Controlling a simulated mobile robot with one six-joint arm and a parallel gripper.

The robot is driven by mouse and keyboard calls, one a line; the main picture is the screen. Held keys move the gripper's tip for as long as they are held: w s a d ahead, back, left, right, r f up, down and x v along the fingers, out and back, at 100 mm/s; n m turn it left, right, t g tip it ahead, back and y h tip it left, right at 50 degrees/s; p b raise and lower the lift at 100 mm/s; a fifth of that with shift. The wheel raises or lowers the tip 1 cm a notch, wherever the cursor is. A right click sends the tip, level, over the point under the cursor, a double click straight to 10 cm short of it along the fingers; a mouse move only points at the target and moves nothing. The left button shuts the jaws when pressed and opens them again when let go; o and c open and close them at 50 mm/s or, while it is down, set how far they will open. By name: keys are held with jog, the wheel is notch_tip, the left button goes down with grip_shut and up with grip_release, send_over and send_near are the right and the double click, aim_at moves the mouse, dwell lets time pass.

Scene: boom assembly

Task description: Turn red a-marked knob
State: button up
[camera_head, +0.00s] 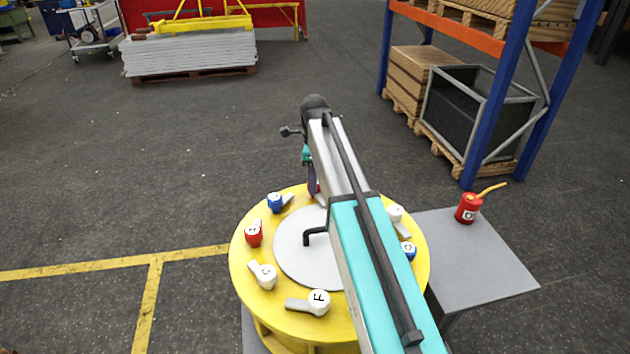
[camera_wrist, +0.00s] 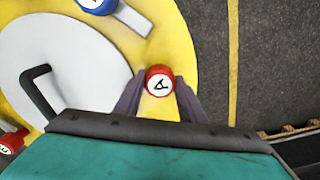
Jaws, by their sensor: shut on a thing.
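The red a-marked knob (camera_wrist: 160,82) has a white face with a black A in the wrist view. It sits near the edge of the round yellow table (camera_head: 240,262). My gripper (camera_wrist: 158,92) has its dark purple fingers on either side of the knob, shut on it. In the head view my gripper (camera_head: 313,180) reaches down at the table's far side. There the knob is mostly hidden behind the fingers and my arm.
Around the yellow rim are a blue knob (camera_head: 274,203), a red knob (camera_head: 254,235), white knobs (camera_head: 318,302) and another blue knob (camera_head: 408,250). A black bent handle (camera_head: 315,235) rises from the grey centre disc. A red can (camera_head: 468,208) stands on a grey side table.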

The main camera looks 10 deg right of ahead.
jog(key=shift+m, duration=1.6)
jog(key=o, duration=1)
jog(key=shift+o, duration=0.2)
jog(key=shift+r, duration=0.1)
notch_tip(320, 180, up, 14)
jog(key=b, duration=0.3)
jog(key=shift+f, duration=0.2)
